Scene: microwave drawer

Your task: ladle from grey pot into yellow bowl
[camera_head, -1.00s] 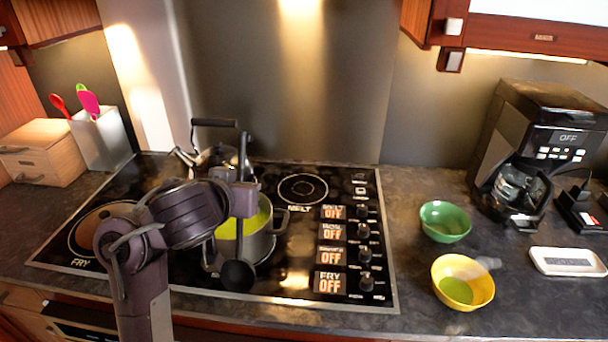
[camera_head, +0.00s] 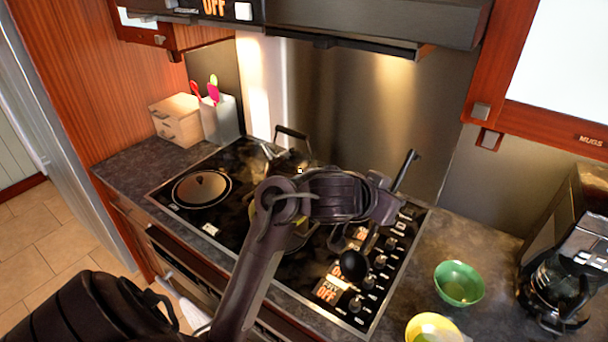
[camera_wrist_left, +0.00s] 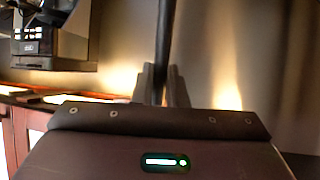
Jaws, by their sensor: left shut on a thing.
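My left gripper (camera_head: 384,207) is shut on the handle of a black ladle (camera_head: 404,172). The ladle's round dark bowl hangs over the stove's knob area; its contents cannot be seen. The left wrist view shows the handle (camera_wrist_left: 165,45) upright between my gripper's fingers (camera_wrist_left: 162,88). The grey pot (camera_head: 298,240) is on the stove, mostly hidden behind my left arm. The yellow bowl (camera_head: 432,328) is on the counter to the lower right of the ladle, cut off by the bottom edge, with something green inside. My right gripper is not in view.
A green bowl (camera_head: 459,283) stands beside the yellow bowl. A coffee maker (camera_head: 565,275) stands at the far right. A kettle (camera_head: 291,160) is at the back of the stove. A utensil holder (camera_head: 220,118) and wooden box (camera_head: 176,120) are at the back left.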

